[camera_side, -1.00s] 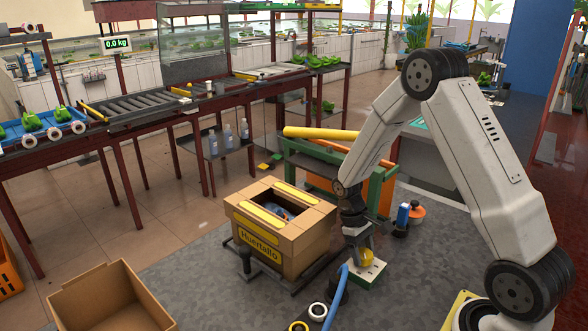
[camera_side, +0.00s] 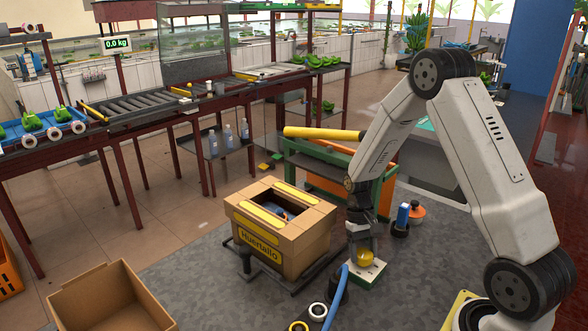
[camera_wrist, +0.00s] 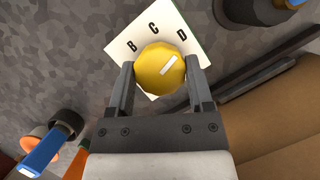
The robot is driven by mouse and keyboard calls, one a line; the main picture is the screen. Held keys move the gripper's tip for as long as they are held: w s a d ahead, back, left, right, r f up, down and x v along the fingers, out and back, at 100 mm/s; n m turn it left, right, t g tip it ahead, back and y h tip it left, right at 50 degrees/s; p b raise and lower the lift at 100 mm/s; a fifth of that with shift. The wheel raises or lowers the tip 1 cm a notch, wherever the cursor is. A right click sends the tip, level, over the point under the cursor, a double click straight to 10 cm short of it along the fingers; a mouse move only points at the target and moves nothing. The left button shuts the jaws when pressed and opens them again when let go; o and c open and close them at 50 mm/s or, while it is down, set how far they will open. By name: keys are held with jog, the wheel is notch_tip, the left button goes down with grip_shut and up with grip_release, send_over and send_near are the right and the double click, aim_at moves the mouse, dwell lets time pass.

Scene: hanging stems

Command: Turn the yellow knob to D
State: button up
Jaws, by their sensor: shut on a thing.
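The yellow knob (camera_wrist: 161,70) sits on a white plate (camera_wrist: 118,52) printed with black letters B, C and D. Its white line points up and right in the wrist view, toward the D side; I cannot tell whether it lines up exactly with D (camera_wrist: 181,34). No letter A shows. My gripper (camera_wrist: 160,84) is shut on the knob, one finger on each side. In the side view the knob (camera_side: 366,257) is under my gripper, and the plate (camera_side: 372,272) lies low on the grey floor mat.
A cardboard box (camera_side: 284,232) with yellow labels stands just left of the plate. A blue bar (camera_side: 336,298) and rings (camera_side: 317,311) lie in front. A blue and orange item (camera_side: 408,214) stands behind to the right.

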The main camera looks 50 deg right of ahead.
jog(key=o, duration=1.3)
jog(key=shift+c, duration=0.2)
jog(key=shift+r, duration=0.1)
jog(key=v, duration=0.7)
jog(key=shift+w+r, duration=0.15)
jog(key=shift+r, duration=0.15)
jog(key=shift+d, duration=0.1)
jog(key=s+a+r+n+t+h, duration=0.1)
jog(key=s+a+n+t, duration=0.2)
jog(key=a, duration=0.4)
jog(key=s+a+r+n+t+h, duration=0.1)
jog(key=s+a+r+n+t, duration=0.1)
jog(key=a, duration=0.6)
jog(key=shift+s+n+t, duration=0.45)
jog(key=shift+n+t, duration=0.15)
jog(key=shift+t, duration=0.1)
